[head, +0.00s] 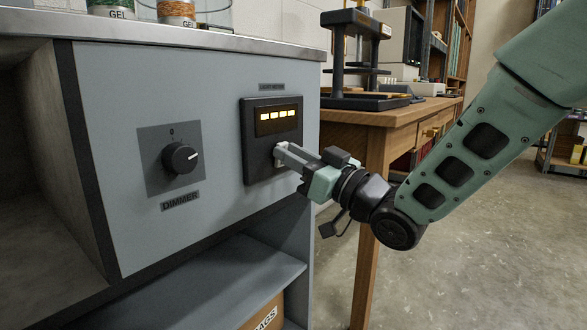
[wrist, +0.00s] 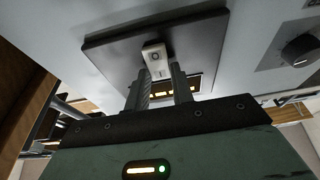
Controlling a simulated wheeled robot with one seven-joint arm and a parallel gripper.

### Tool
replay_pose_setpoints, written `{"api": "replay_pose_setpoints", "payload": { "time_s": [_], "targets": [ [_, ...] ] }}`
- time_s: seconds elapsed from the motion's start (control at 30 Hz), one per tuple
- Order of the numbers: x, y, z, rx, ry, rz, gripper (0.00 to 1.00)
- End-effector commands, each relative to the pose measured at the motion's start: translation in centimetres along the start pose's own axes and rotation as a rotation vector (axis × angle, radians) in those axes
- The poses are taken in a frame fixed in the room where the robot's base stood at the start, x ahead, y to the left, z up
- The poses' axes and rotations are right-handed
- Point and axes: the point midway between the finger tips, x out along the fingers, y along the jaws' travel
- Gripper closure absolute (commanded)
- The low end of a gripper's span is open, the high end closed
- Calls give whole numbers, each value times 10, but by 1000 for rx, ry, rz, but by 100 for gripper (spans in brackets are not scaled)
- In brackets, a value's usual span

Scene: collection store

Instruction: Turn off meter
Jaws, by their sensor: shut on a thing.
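The meter (head: 256,170) is a dark panel on the front of the grey cabinet, with a small label above it. Its display (head: 278,119) is lit with several yellow bars. In the head view the fingers partly hide the switch.
A dimmer knob (head: 180,159) on its own plate is left of the meter. Jars (head: 176,12) stand on the cabinet top. An open shelf (head: 210,285) is below. A wooden table (head: 400,117) with a black press (head: 352,60) stands behind my arm. The floor at right is clear.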

Motion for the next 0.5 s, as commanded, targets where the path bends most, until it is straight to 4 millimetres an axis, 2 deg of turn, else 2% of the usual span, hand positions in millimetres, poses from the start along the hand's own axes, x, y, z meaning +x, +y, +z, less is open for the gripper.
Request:
{"api": "replay_pose_setpoints", "payload": {
  "time_s": [0.3, 0.33, 0.4, 0.5],
  "targets": [
    [0, 0, 0, 0, 3, 0, 99],
    [0, 0, 0, 0, 3, 0, 71],
    [0, 0, 0, 0, 3, 0, 55],
    [0, 0, 0, 0, 2, 0, 55]
  ]
}}
